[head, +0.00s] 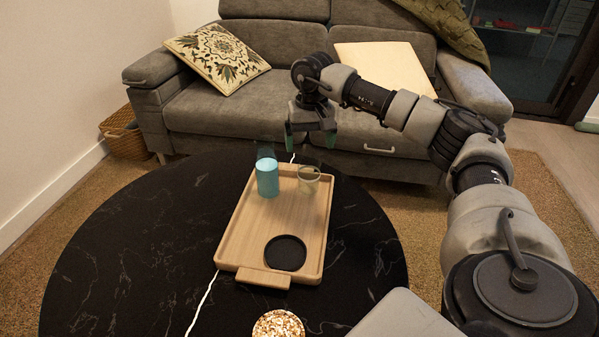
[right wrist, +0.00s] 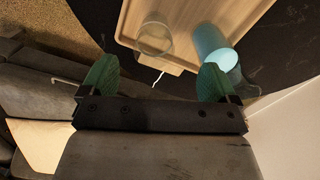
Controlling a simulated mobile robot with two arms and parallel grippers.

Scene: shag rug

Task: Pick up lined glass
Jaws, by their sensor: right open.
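A clear glass (head: 308,181) stands at the far right of a wooden tray (head: 241,231). A blue glass (head: 267,178) stands to its left on the tray. No lines can be made out on either, so I cannot tell which is the lined glass. My right gripper (head: 310,141) is open and empty, above and beyond the tray's far edge. In the right wrist view, the clear glass (right wrist: 155,38) shows ahead of the gap between the green fingertips (right wrist: 158,75), and the blue glass (right wrist: 212,45) is ahead of the right-hand finger. My left gripper is out of view.
The tray lies on a round black table (head: 130,235). A black coaster (head: 285,253) lies at its near end. A speckled round object (head: 278,324) is at the table's near edge. A white cord (head: 203,301) runs by the tray. A grey sofa (head: 225,100) stands behind.

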